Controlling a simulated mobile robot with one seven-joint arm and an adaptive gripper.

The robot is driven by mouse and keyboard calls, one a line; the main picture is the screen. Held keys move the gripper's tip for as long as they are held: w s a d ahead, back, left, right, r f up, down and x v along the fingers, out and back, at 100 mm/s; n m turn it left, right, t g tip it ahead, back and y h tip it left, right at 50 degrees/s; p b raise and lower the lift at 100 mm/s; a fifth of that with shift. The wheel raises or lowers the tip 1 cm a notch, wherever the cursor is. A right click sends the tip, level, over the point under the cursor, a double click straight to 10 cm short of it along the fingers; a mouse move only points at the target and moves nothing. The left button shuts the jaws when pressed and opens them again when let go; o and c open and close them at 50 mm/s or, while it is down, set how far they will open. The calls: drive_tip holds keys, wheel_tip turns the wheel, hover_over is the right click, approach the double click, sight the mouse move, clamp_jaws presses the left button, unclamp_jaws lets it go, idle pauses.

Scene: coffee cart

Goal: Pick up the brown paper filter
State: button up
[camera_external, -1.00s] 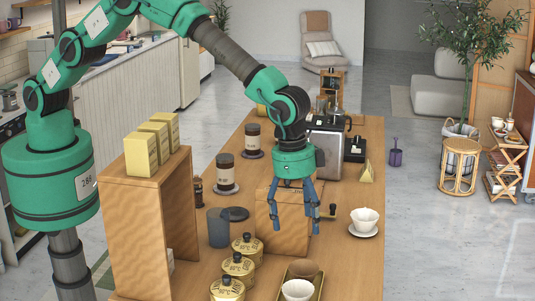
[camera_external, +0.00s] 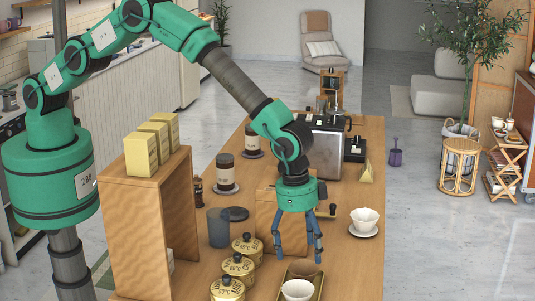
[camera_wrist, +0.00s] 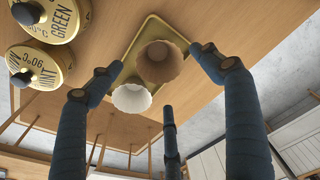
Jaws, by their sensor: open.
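The brown paper filter (camera_wrist: 160,68) is a fluted brown cup on a gold tray (camera_wrist: 118,76). A white fluted cup (camera_wrist: 131,99) stands beside it on the tray. In the external view the brown filter (camera_external: 303,270) sits behind the white cup (camera_external: 297,290) on the tray (camera_external: 319,288). My gripper (camera_external: 297,252) points down above the filter, open and empty. In the wrist view the fingers of my gripper (camera_wrist: 154,58) are spread, with the filter showing between their tips. I see no contact with the filter.
Several gold tins (camera_external: 238,268) stand left of the tray. A wooden box (camera_external: 265,220) stands behind my gripper. A white cup on a saucer (camera_external: 363,233) is to the right. The wooden counter (camera_external: 352,268) is bare right of the tray.

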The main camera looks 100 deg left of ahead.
sight(303, 264)
drive_tip(key=shift+f, duration=0.15)
drive_tip(key=shift+w+f+p, duration=0.2)
drive_tip(key=shift+f+p, duration=0.2)
drive_tip(key=shift+f, duration=2.1)
drive_tip(key=c, duration=0.8)
